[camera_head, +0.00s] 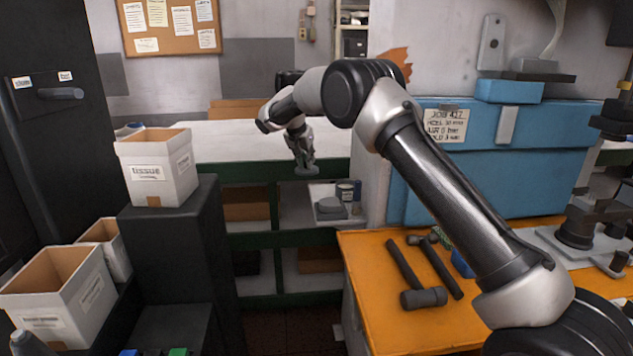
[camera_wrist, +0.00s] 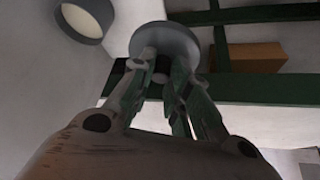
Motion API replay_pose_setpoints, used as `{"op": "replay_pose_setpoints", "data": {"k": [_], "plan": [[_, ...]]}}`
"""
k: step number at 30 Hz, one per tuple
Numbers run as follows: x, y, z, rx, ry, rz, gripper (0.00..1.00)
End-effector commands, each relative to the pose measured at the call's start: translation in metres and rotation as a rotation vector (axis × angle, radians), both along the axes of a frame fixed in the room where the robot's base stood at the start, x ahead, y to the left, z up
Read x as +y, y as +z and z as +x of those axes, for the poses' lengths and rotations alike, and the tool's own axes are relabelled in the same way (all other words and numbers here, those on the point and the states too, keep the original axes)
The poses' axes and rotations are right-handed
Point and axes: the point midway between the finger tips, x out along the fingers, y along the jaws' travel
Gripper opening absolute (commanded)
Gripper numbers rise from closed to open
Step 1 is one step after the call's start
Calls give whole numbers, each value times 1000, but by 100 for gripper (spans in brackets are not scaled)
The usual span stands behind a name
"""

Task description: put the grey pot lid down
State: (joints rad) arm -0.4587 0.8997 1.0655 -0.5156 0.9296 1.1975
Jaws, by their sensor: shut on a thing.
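The grey pot lid (camera_wrist: 168,38) is a round disc at the top middle of the wrist view. My gripper (camera_wrist: 160,72) is shut on it, with the fingertips closed around its near side. In the head view my gripper (camera_head: 303,160) hangs in front of the shelving, and the lid (camera_head: 307,171) shows as a small grey disc at its tips. The lid is held clear, with no surface visibly touching it. The fingers hide part of it.
The green-framed shelving (camera_head: 273,215) has a white top (camera_head: 240,150). On a lower shelf are a grey rounded object (camera_head: 330,207) and a small jar (camera_head: 345,190). An orange bench (camera_head: 375,300) with hammers (camera_head: 425,298) is at the right.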

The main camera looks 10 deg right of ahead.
Motion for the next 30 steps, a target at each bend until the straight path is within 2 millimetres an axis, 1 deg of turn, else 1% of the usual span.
{"op": "replay_pose_setpoints", "data": {"k": [1, 3, 6, 9, 12, 15, 17, 22, 26, 29, 30], "plan": [[-20, -5, 10, 0, -20, 4, 5], [-39, -9, 20, -1, -30, 9, 5], [-58, -13, 33, -4, -23, 14, 5], [-68, -13, 44, -11, 9, 15, 5], [-63, -8, 49, -18, 56, 14, 5], [-62, -13, 50, -14, 87, 5, 5], [-62, -21, 49, -10, 95, -1, 5], [-62, -50, 49, -11, 97, -2, 5], [-62, -64, 49, -12, 97, -2, 5], [-62, -79, 49, -11, 96, -1, 5], [-62, -86, 49, -10, 97, -1, 5]]}}
